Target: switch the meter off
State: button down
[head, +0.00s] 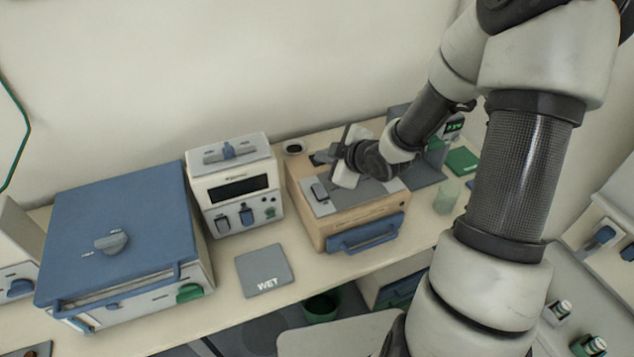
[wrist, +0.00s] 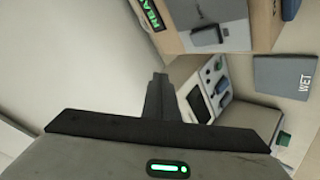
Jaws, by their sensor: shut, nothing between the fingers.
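A white box-shaped instrument (head: 237,188) with a dark, blank display stands on the bench left of the wooden-sided box. Its front carries blue switches (head: 235,217) and a green knob (head: 270,211); it also shows sideways in the wrist view (wrist: 208,88). A device at the back right has a small lit green display (head: 454,126). I cannot tell from labels which one is the meter. My gripper (head: 341,150) is shut and empty above the wooden-sided box. In the wrist view its closed fingers (wrist: 160,80) appear beside the white instrument, apart from its switches.
The wooden-sided box (head: 345,215) has a grey top and a blue handle. A large blue-lidded furnace (head: 115,235) stands at the left. A grey WET mat (head: 263,270) lies in front of the white instrument. A clear beaker (head: 447,197) stands right of the wooden-sided box.

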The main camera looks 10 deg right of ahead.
jog(key=b, duration=0.5)
send_over(322, 190)
notch_tip(322, 190, down, 7)
jog(key=shift+s+f, duration=0.15)
jog(key=shift+f, duration=0.05)
jog(key=shift+f+b, duration=0.65)
jog(key=shift+b, duration=0.05)
dwell(1.3)
jog(key=shift+w+f+b, duration=0.2)
jog(key=shift+f+b, duration=0.25)
jog(key=shift+b, duration=0.1)
jog(key=shift+f+b, duration=0.35)
dwell(0.4)
jog(key=shift+r, duration=0.15)
jog(key=shift+r+p, duration=0.55)
jog(key=shift+r, duration=0.15)
